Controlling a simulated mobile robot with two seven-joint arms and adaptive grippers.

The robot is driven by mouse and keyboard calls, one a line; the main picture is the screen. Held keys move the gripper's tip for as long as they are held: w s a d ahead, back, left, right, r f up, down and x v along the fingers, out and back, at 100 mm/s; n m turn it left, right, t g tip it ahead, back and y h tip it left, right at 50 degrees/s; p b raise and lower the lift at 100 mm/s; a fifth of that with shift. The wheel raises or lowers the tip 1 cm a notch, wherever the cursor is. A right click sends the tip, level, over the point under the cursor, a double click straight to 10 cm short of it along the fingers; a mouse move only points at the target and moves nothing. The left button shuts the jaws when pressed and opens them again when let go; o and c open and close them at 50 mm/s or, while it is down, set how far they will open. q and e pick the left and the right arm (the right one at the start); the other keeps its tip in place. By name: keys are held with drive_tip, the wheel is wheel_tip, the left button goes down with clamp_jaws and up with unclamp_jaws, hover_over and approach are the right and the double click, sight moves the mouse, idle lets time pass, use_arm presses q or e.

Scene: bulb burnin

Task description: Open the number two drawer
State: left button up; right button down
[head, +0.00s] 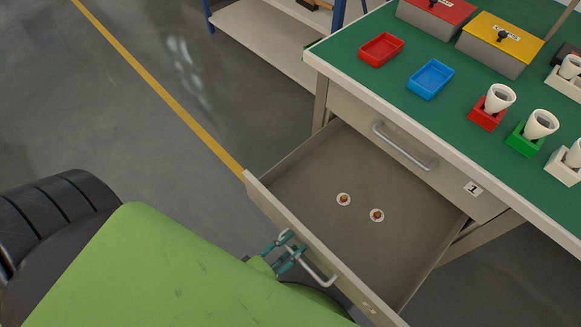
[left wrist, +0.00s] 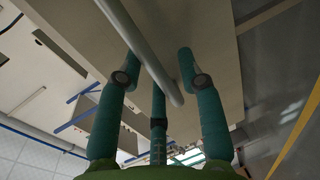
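The number two drawer (head: 345,185) is the lower one of the workbench and stands pulled far out. Two small round white pieces with brown centres (head: 343,199) (head: 376,215) lie on its floor. Its front carries a small label (head: 368,308), too small to read surely, and a metal bar handle (head: 318,272). My left gripper (head: 287,250), with teal fingers, is at the handle's left end. In the left wrist view the handle bar (left wrist: 140,45) runs between the fingers; whether they press on it I cannot tell. My right gripper is not in view.
The upper drawer (head: 440,175), labelled 1, is shut. On the green bench top (head: 362,110) are a red tray (head: 381,49), a blue tray (head: 431,78), red and yellow lidded boxes, and white cups in coloured holders. A blue-framed shelf stands behind. Floor at left is clear.

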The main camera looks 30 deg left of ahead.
use_arm(q)
drive_tip(key=shift+s, duration=0.15)
drive_tip(key=v, duration=1.1)
drive_tip(key=shift+s+a, duration=0.2)
drive_tip(key=shift+s, duration=0.15)
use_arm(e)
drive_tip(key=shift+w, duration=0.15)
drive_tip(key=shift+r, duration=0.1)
